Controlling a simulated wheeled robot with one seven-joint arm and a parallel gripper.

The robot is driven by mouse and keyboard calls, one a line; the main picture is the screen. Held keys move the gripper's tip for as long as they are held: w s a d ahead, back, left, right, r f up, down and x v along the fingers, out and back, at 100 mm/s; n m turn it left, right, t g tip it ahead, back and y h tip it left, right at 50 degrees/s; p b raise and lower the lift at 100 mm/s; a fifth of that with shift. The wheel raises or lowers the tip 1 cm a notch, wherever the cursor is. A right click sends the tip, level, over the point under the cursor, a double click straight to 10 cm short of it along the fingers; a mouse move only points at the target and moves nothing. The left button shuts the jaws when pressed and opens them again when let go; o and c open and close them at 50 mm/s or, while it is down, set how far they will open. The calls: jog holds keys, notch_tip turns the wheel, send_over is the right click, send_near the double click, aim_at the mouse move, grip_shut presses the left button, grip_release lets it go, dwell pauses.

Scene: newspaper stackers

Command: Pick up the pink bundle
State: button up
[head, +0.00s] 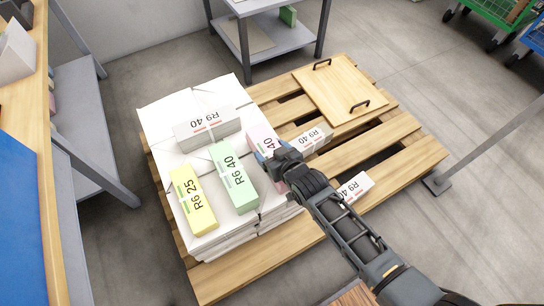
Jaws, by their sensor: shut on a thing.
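The pink bundle (262,137) shows at the right edge of the white paper stack on the pallet, with a "40" label. My gripper (272,158) is at its near end and is shut on it. My gripper and wrist hide the near part of the bundle and the exact finger contact. I cannot tell from this view whether the bundle is lifted off the stack.
The white stack (165,118) also bears a green bundle (235,178), a yellow one (194,201) and a white one (207,128). White bundles (310,139) (354,188) lie on the wooden pallet (415,148). A board with two handles (340,88) lies at its back.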

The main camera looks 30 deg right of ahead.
grip_shut()
jog(key=shift+w+r, duration=0.1)
jog(key=shift+r, duration=0.25)
notch_tip(320, 180, up, 4)
jog(key=shift+r+p, duration=0.1)
jog(key=shift+p, duration=0.8)
jog(key=s+d+r, duration=0.5)
jog(key=d+r, duration=0.1)
jog(key=d, duration=0.4)
jog(key=shift+d+r+p, duration=0.15)
jog(key=shift+d+p, duration=0.15)
jog(key=shift+p, duration=0.05)
